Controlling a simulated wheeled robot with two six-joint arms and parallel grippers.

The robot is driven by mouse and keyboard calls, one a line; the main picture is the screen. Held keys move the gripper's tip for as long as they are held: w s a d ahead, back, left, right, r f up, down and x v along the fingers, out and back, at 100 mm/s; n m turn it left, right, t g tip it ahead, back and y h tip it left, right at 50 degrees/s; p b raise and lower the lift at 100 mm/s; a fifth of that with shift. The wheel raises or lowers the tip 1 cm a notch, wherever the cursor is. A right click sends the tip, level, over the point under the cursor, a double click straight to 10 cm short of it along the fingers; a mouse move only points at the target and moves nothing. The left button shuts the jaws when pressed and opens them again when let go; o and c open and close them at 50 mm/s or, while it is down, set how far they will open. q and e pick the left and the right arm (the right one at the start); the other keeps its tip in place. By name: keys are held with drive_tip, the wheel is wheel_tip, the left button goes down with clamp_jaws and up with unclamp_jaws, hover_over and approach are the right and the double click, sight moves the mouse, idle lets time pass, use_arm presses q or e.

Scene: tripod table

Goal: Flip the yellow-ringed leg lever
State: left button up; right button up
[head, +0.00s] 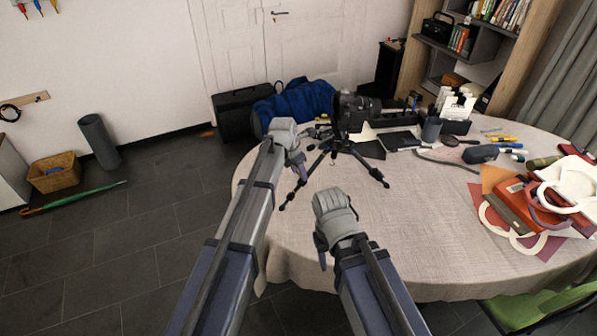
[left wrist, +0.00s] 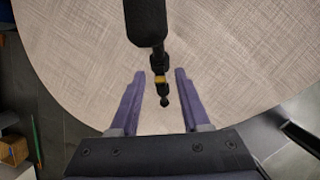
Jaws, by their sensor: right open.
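A small black tripod (head: 336,145) carrying a black camera (head: 352,108) stands on the round cloth-covered table (head: 400,235). In the left wrist view, a black tripod leg (left wrist: 148,22) with a yellow ring (left wrist: 160,79) and a dark rounded end reaches between my left gripper's fingers. My left gripper (left wrist: 158,75) is open, with a gap on each side of the leg. In the head view, my left gripper (head: 299,165) is beside the tripod's left leg. The yellow ring cannot be made out there. My right gripper (head: 322,258) is open and empty near the table's front edge.
Bags and papers (head: 540,200) crowd the table's right side. The table middle is clear. A green chair (head: 530,308) stands at lower right.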

use_arm(q)
drive_tip(key=p+v, duration=0.7)
drive_tip(key=v, duration=0.1)
idle(0.4)
drive_tip(key=shift+f, duration=0.1)
